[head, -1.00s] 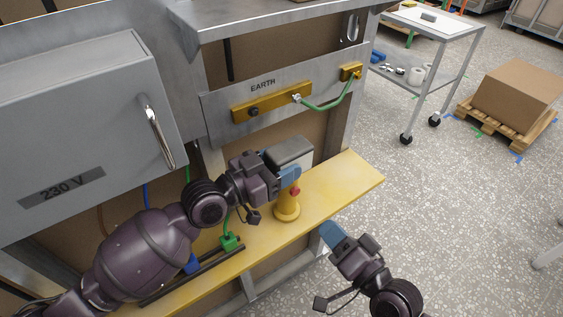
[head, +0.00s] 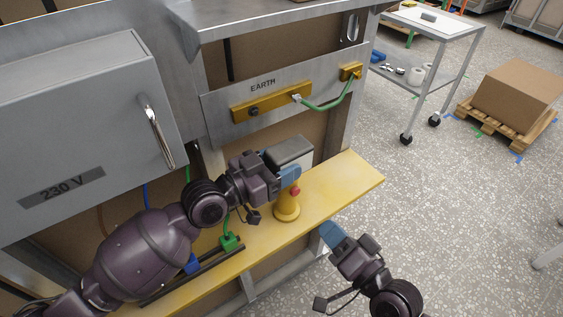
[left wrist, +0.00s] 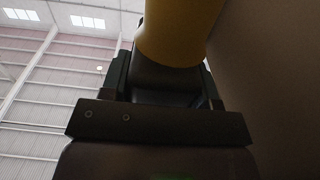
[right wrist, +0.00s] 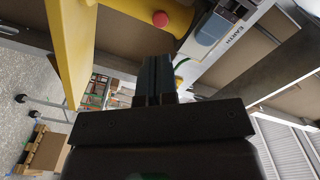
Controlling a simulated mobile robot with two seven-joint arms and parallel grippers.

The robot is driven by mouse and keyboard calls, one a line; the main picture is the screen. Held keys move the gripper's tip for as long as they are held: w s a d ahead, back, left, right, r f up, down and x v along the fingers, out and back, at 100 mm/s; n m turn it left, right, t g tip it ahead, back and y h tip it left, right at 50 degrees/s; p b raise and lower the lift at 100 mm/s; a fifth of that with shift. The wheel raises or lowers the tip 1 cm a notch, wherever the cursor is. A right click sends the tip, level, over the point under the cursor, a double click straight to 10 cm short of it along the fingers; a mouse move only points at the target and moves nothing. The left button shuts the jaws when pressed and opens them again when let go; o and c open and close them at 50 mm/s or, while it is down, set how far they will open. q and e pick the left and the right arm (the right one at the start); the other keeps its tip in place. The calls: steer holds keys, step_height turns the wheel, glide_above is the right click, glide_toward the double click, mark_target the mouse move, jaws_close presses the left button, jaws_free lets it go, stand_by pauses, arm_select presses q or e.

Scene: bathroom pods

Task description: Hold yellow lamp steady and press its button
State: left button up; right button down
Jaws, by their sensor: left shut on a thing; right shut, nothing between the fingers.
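The yellow lamp (head: 286,207) stands upright on the yellow shelf (head: 345,177); its grey head (head: 289,151) is at the top. A red button (head: 295,190) faces the front on its stem and also shows in the right wrist view (right wrist: 160,18). My left gripper (head: 290,175) is shut on the lamp's upper stem, partly hiding it. In the left wrist view the lamp's yellow body (left wrist: 178,30) fills the top between the fingers. My right gripper (head: 330,234) is shut and empty, in front of the shelf edge, below and right of the button, apart from the lamp.
A grey 230 V cabinet (head: 80,120) stands at the left. An EARTH panel (head: 222,128) with a green cable (head: 325,107) is behind the lamp. Green (head: 229,242) and blue plugs are on the shelf.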

mark_target(295, 192)
steer(key=w+a+m+t+h, duration=0.2)
steer(key=m+h, duration=0.4)
steer(key=m, duration=0.3)
steer(key=w+a+m+t+h, duration=0.2)
steer(key=w+m+t+h, duration=0.2)
steer(key=m, duration=0.5)
steer(key=shift+w+a+f+m+t+h, duration=0.2)
steer(key=shift+a+f+m+t+h, duration=0.1)
steer(key=shift+t+h, duration=0.85)
steer(key=shift+w, duration=0.15)
stand_by(1.2)
